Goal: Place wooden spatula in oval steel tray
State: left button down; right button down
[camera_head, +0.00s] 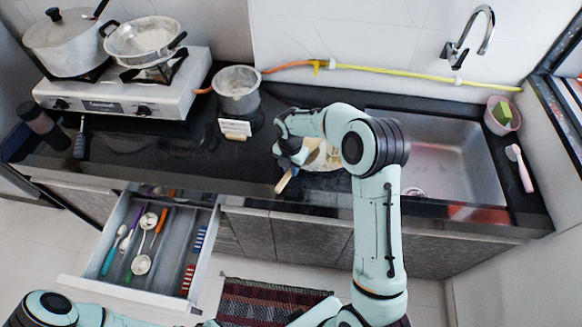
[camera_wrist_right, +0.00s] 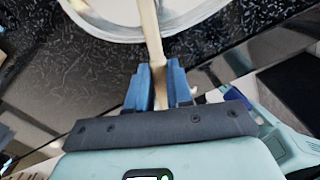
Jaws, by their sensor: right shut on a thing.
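The wooden spatula (camera_head: 284,181) is in my right gripper (camera_head: 291,154), over the dark counter. Its handle end sticks out toward the counter's front edge. In the right wrist view, the blue fingers of the right gripper (camera_wrist_right: 158,82) are shut on the pale wooden handle (camera_wrist_right: 151,38). The spatula reaches from the fingers across the rim of the oval steel tray (camera_wrist_right: 105,28). I cannot tell whether it touches the tray. In the head view the tray (camera_head: 330,164) is mostly hidden behind my right arm. My left gripper is out of view; only part of the left arm shows at the lower left.
A steel pot (camera_head: 237,91) stands on the counter left of the gripper, with a gas stove (camera_head: 125,104) further left. The sink (camera_head: 450,165) is to the right. An open drawer (camera_head: 150,245) with utensils juts out at the lower left. A yellow hose (camera_head: 420,76) runs along the wall.

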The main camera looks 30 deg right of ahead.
jog(key=shift+f, duration=0.2)
jog(key=shift+f, duration=0.15)
jog(key=c, duration=1)
grip_release()
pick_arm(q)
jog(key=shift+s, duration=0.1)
pick_arm(e)
jog(key=shift+r, duration=0.45)
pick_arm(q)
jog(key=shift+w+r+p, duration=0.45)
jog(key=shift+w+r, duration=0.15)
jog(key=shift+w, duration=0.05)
pick_arm(e)
notch_tip(320, 180, up, 12)
jog(key=shift+a+f, duration=0.15)
